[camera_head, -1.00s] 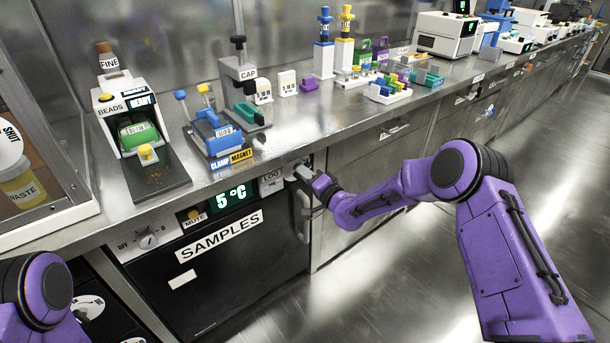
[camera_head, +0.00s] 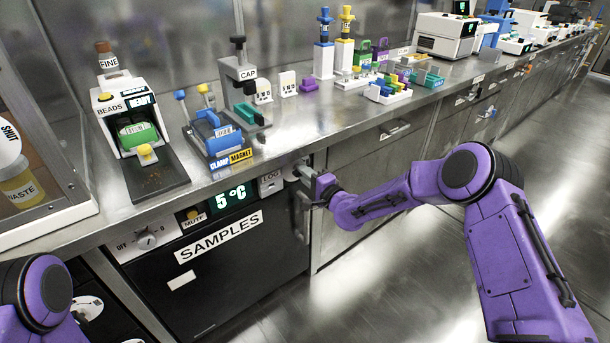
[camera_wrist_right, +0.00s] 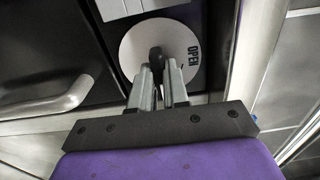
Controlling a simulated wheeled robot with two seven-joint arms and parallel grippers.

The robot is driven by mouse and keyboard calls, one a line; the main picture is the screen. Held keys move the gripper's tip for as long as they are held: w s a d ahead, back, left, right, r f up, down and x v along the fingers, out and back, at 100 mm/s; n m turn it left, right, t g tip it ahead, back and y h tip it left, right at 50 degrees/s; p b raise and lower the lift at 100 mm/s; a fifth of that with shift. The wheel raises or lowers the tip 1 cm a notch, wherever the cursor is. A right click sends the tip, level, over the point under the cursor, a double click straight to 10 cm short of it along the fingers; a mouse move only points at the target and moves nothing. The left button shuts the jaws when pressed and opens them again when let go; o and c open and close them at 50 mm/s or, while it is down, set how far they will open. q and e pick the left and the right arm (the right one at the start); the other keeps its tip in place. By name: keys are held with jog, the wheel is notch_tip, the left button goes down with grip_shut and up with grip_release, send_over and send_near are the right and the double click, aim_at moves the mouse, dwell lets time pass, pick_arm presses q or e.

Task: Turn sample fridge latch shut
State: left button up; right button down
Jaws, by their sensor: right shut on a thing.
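The sample fridge (camera_head: 235,262) is under the counter, with a black door labelled SAMPLES that sits closed in its frame, as far as I can see. Its latch is a round pale disc (camera_wrist_right: 187,43) marked OPEN with a dark knob (camera_wrist_right: 156,57) in its middle, clear in the right wrist view. My right gripper (camera_head: 305,173) is at the fridge's upper right corner. In the right wrist view its two fingers (camera_wrist_right: 160,75) are shut on the knob. In the head view the gripper hides most of the latch. My left gripper is out of view; only part of my left arm shows.
The fridge's vertical handle (camera_head: 302,215) is just below my right gripper; it also shows in the wrist view (camera_wrist_right: 60,105). The counter edge is close above. A LOG label (camera_head: 270,180) and a 5 °C display (camera_head: 235,197) are to the left. The floor at right is clear.

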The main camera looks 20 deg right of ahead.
jog(key=c, duration=1.1)
grip_release()
jog(key=v, duration=1)
jog(key=shift+s+d+p, duration=0.15)
jog(key=shift+s+p, duration=0.15)
jog(key=shift+p, duration=0.05)
